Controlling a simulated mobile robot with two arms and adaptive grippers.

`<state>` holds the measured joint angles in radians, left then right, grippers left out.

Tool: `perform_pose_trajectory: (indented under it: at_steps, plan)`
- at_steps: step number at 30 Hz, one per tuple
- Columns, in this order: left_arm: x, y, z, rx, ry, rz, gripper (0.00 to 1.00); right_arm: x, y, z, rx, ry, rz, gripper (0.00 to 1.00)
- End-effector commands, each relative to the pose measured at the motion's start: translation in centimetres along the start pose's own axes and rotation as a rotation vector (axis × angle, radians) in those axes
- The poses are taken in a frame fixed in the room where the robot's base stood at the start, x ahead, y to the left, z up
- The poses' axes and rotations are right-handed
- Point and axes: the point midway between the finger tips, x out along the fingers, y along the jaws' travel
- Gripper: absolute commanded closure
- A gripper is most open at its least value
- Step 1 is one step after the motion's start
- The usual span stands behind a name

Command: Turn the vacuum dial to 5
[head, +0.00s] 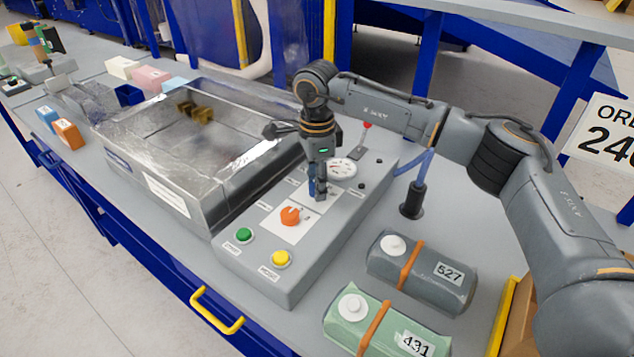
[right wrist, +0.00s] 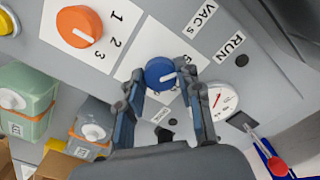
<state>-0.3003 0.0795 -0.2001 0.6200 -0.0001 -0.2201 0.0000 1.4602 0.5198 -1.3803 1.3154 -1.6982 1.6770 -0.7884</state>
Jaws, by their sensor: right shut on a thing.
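The blue dial (right wrist: 159,72) sits on a white plate on the grey control box (head: 262,262), beside a label that reads "VAC S" in the right wrist view. Its white pointer mark points to the right in that view. My right gripper (right wrist: 162,78) is shut on the blue dial, one finger on each side of it. In the head view my right gripper (head: 318,190) comes down on the box from above and mostly hides the dial. My left gripper is not in view.
An orange dial (head: 290,216), a green button (head: 244,235), a yellow button (head: 281,258) and a round gauge (head: 343,168) are on the same box. A clear-lidded chamber (head: 190,205) stands to the left. Packs marked 527 (head: 430,285) and 431 (head: 375,335) lie to the right.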

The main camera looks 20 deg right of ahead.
Motion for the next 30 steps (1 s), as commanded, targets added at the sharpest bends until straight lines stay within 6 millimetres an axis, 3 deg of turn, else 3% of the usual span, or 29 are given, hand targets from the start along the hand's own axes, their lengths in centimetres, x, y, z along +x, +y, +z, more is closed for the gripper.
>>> perform_pose_trajectory:
  at_steps: [6, 7, 10, 22, 30]
  plan:
    - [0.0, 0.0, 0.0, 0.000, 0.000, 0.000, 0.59, -0.1, 0.0, 0.0, -0.002, -0.001, -0.002, 0.96]
    - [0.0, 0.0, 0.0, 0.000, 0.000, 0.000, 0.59, -0.1, 0.0, 0.0, -0.002, -0.001, -0.002, 0.63]
    - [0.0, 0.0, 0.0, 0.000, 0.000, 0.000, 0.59, -0.1, 0.0, 0.0, -0.001, -0.001, -0.002, 0.43]
    - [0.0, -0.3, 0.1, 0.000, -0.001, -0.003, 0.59, -0.7, -0.1, 0.0, 0.000, -0.001, -0.002, 0.42]
    - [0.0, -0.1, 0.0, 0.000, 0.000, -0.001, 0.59, -5.7, -0.1, 0.1, 0.000, -0.002, -0.006, 0.42]
